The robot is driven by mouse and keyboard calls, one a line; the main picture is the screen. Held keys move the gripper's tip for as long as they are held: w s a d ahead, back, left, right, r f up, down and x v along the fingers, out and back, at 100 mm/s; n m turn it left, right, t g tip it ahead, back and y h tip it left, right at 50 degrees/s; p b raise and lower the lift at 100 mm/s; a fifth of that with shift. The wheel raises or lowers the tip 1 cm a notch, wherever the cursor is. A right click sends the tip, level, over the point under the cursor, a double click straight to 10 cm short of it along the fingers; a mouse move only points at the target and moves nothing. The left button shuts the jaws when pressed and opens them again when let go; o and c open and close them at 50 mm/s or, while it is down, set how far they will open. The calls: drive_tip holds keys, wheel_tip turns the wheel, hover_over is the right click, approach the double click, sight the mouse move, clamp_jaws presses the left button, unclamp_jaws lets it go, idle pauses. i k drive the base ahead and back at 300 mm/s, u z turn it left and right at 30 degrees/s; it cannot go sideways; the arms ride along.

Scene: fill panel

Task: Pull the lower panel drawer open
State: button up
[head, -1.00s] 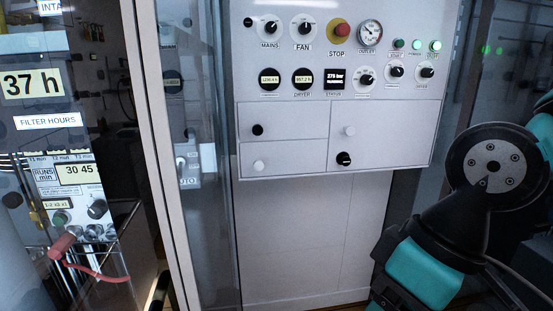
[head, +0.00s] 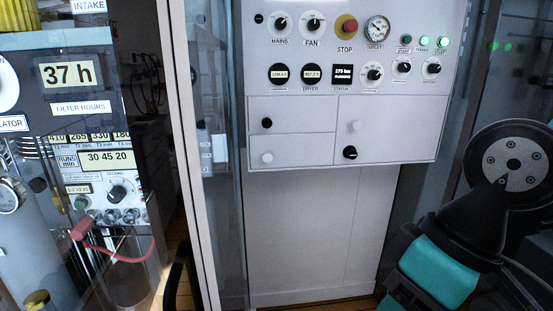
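The fill panel (head: 335,88) is a pale grey cabinet front with dials, knobs and a red stop button. Its lower part holds several flat fronts. At the left, an upper front (head: 295,113) has a black knob (head: 267,123), and the lower drawer front (head: 305,150) has a white knob (head: 267,158). Both look flush with the panel. A larger front (head: 385,130) at the right has a white knob (head: 354,126) and a black one (head: 350,153). My arm shows at the lower right; my gripper is not in view.
A glass door with a pale frame post (head: 188,150) stands left of the panel. Further left is a machine (head: 75,85) reading "37 h", with a red hose (head: 120,252) in front. Below the panel is a plain pale cabinet (head: 310,230). Dark glass is at the right.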

sight(268, 151)
drive_tip(key=k, duration=0.9)
drive_tip(key=z, duration=0.65)
drive_tip(key=i, duration=0.85)
drive_tip(key=u, duration=1.1)
drive_tip(key=i, duration=0.45)
